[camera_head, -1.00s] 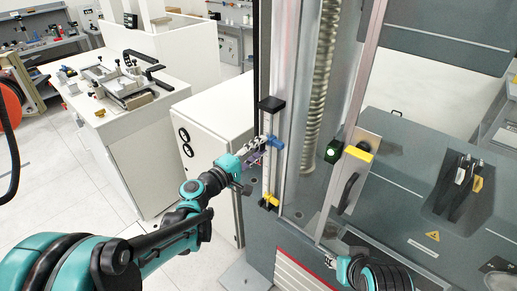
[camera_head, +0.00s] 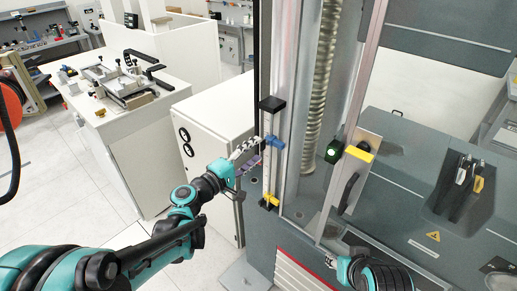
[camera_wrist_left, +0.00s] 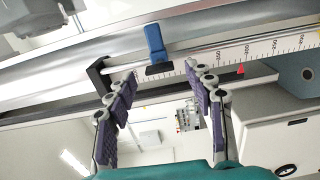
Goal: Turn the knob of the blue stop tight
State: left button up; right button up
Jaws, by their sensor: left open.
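The blue stop (camera_head: 275,142) sits on the vertical scale rail at the left side of the testing machine. In the left wrist view the blue stop (camera_wrist_left: 155,42) is ahead of my gripper, with its dark knob (camera_wrist_left: 160,68) facing the gap between the fingers. My left gripper (camera_head: 260,150) is open just left of the stop. Its two purple-padded fingers (camera_wrist_left: 158,80) are spread wide with nothing between them, apart from the knob as far as I can see. My right gripper (camera_head: 331,262) shows small at the lower right; its jaw opening is unclear.
A white cabinet (camera_head: 215,115) stands close behind my left gripper. A clear guard and column (camera_head: 295,110) stand right of the rail.

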pick_arm(q)
jog(key=v, duration=0.9)
jog(key=shift+s, duration=0.2)
jog(key=shift+a, duration=0.1)
jog(key=s+d+f+m+g+y+b, duration=0.1)
jog(key=s+d+f+m+g+y, duration=0.3)
jog(key=s+f, duration=0.35)
jog(key=s+a+f+m+g+y+b, duration=0.1)
jog(key=s+a+f+m+g+y, duration=0.2)
jog(key=s+a+f+m+y, duration=0.3)
jog(key=s+a+f, duration=0.1)
jog(key=s+a, duration=0.2)
jog(key=s, duration=0.1)
jog(key=shift+s+m+y, duration=0.15)
jog(key=shift+m+y, duration=0.15)
